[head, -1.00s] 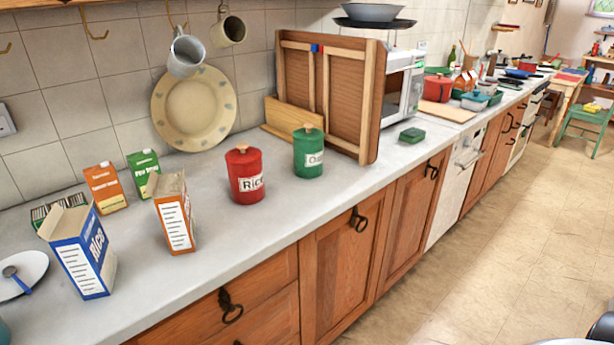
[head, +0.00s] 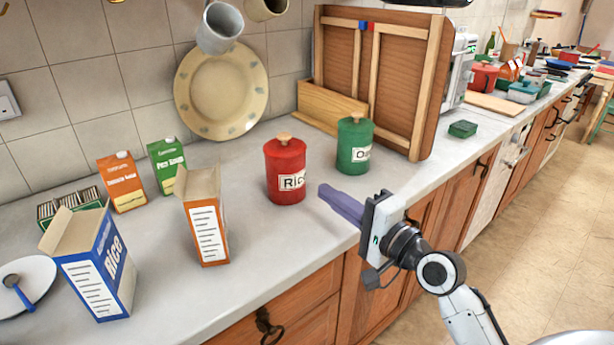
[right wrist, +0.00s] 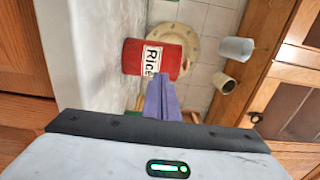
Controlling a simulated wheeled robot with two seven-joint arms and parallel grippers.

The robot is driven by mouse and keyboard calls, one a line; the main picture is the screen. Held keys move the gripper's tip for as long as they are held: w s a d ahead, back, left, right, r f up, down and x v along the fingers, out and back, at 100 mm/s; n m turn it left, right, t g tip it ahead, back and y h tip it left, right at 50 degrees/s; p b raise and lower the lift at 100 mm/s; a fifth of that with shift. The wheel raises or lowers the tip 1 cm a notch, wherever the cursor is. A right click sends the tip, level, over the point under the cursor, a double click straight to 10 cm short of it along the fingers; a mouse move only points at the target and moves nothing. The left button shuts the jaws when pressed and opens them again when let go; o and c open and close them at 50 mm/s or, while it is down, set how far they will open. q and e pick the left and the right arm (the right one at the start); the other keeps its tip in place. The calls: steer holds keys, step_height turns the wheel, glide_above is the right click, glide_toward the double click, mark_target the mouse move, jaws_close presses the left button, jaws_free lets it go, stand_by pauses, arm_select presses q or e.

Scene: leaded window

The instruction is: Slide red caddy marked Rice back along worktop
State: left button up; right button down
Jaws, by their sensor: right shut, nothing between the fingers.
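The red caddy marked Rice (head: 285,170) stands upright on the grey worktop (head: 250,245), its wooden knob on top. It also shows in the right wrist view (right wrist: 135,58), turned on its side by the camera's angle. My right gripper (head: 325,191) is shut and empty, its purple fingers pointing at the caddy from the front right. In the head view a small gap shows between fingertips and caddy. In the right wrist view the fingers (right wrist: 162,82) overlap the caddy's edge, so contact is unclear there. My left gripper is not in view.
A green caddy (head: 354,147) stands close behind right of the red one, before a wooden panel (head: 385,80). An open orange carton (head: 204,222) and a blue Rice box (head: 95,262) stand left. A plate (head: 221,90) leans on the tiles; worktop behind the red caddy is clear.

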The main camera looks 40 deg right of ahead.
mark_target(297, 173)
steer(key=w, duration=0.6)
steer(key=shift+w+a+p, duration=0.15)
steer(key=shift+a+p, duration=0.1)
steer(key=shift+p, duration=0.1)
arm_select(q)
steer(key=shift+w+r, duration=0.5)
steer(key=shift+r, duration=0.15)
arm_select(e)
steer(key=shift+w, duration=0.6)
steer(key=shift+w+a, duration=0.1)
